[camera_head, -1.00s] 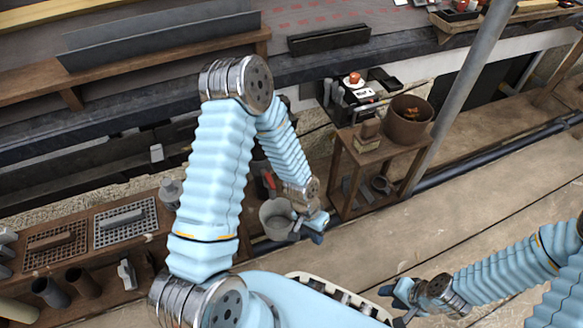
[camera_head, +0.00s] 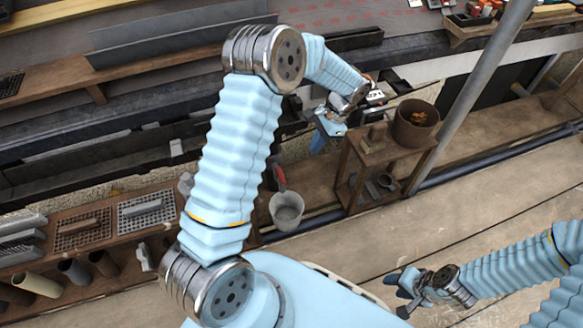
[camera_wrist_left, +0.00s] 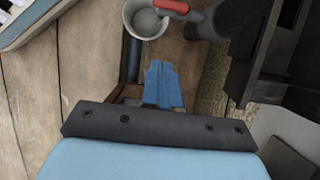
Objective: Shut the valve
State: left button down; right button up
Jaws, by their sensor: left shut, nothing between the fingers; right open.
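A red lever (camera_head: 278,178), which looks like the valve handle, stands just above a grey bucket (camera_head: 287,210) by the wall. In the left wrist view the red lever (camera_wrist_left: 172,6) reaches over the bucket's rim (camera_wrist_left: 146,36) from a dark pipe end (camera_wrist_left: 205,24). Whether the valve is open or shut I cannot tell. My left gripper (camera_head: 318,143) is shut and empty, up and right of the lever and apart from it. Its blue fingers (camera_wrist_left: 163,85) are together in the left wrist view. My right gripper (camera_head: 397,295) is open and empty over the plank floor.
A wooden stand (camera_head: 353,165) with a brown pot (camera_head: 414,122) is close right of my left gripper. A shelf (camera_head: 112,225) with trowels and pipes is at left. The plank floor (camera_head: 500,215) is largely clear.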

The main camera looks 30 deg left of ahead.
aim_at(281, 176)
pick_arm(q)
jog(key=s+a+f+b, duration=0.2)
jog(key=s+a+f, duration=0.3)
jog(key=f, duration=0.4)
jog(key=shift+s+f, duration=0.15)
jog(key=shift+s, duration=0.35)
